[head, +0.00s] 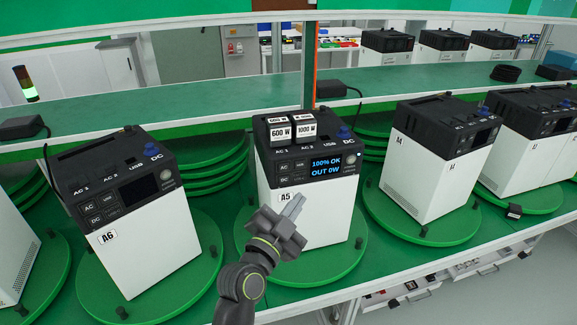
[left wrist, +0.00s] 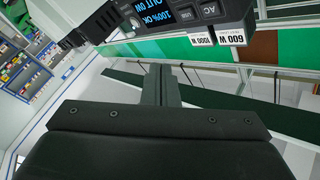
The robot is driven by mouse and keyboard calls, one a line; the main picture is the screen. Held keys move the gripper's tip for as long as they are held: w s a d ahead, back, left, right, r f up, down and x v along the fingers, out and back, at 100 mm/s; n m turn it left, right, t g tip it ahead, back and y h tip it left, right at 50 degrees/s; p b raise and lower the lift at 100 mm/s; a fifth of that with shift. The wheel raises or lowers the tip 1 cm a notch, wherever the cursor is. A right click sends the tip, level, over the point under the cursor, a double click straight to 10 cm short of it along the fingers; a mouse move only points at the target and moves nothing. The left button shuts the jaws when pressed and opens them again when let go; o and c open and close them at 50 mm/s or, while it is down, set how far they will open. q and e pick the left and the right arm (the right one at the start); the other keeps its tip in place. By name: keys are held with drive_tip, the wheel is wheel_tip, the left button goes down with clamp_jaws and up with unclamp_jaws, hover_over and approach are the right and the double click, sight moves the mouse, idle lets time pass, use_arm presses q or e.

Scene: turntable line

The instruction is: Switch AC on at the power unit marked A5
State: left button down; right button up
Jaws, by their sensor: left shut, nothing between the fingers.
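The power unit A5 (head: 318,215) stands on a green turntable (head: 345,268) in the middle of the head view. Its lit display (head: 326,166) reads "100% OK" and "OUT 0W". Its AC button (head: 284,168) is left of the display, above the DC button (head: 284,181). My left gripper (head: 297,203) is shut and empty, in front of the white body below the buttons. In the left wrist view the fingers (left wrist: 160,85) are together, and the display (left wrist: 158,18) and AC button (left wrist: 195,43) show beyond them, turned over. Contact cannot be told. My right gripper is not in view.
Blocks labelled 600 W (head: 278,132) and 1000 W (head: 306,130) sit on top of A5. Unit A6 (head: 150,250) stands at left and unit A4 (head: 425,175) at right, on their own turntables. A shelf (head: 200,105) runs behind.

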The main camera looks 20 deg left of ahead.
sight(284, 167)
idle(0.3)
use_arm(q)
drive_tip(key=w+a+p, duration=0.3)
drive_tip(key=w+a, duration=0.2)
drive_tip(key=w, duration=0.2)
drive_tip(key=shift+w, duration=0.15)
idle(0.8)
drive_tip(key=shift+w, duration=0.1)
idle(1.3)
drive_tip(key=shift+w+a, duration=0.25)
drive_tip(key=shift+w, duration=0.05)
